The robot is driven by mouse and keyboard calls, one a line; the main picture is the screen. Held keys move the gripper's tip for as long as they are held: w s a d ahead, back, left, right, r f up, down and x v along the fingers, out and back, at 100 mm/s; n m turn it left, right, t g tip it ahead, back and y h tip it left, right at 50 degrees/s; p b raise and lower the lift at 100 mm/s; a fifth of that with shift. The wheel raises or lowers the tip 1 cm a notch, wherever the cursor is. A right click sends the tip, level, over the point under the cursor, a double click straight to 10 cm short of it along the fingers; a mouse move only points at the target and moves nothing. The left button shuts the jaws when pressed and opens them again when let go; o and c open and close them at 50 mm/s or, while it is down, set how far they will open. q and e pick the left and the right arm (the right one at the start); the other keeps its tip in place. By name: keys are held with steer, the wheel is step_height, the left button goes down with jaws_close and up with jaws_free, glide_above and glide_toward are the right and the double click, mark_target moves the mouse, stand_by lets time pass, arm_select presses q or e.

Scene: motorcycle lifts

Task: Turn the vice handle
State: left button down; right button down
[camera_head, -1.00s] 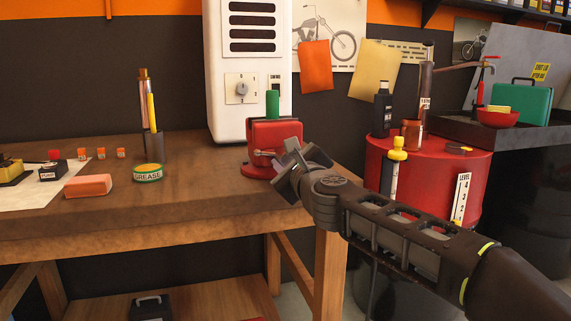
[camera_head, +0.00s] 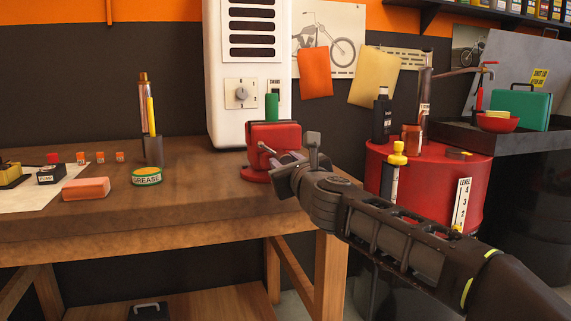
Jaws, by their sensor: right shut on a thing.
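The red vice (camera_head: 274,138) stands on the wooden workbench near its right end, with a green cylinder (camera_head: 272,106) upright behind or in its jaws. Its metal handle (camera_head: 264,147) shows as a thin slanted bar at the front of the vice, its upper left end free. My right gripper (camera_head: 290,162) is at the vice's front right side, shut on the vice handle; the fingers hide part of the handle and the vice's lower body. My left gripper is not in view.
The workbench (camera_head: 200,200) holds a grease tin (camera_head: 147,176), a pink block (camera_head: 86,188) and a pen holder (camera_head: 153,149) left of the vice. A white cabinet (camera_head: 225,125) stands behind. A red drum (camera_head: 450,185) with bottles is close right of my arm.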

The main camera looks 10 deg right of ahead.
steer(key=shift+a, duration=0.1)
steer(key=c, duration=1.1)
jaws_free()
steer(key=shift+s+r, duration=0.1)
steer(key=shift+o, duration=0.2)
steer(key=s, duration=0.7)
steer(key=shift+s+d, duration=0.3)
steer(key=shift+s, duration=0.1)
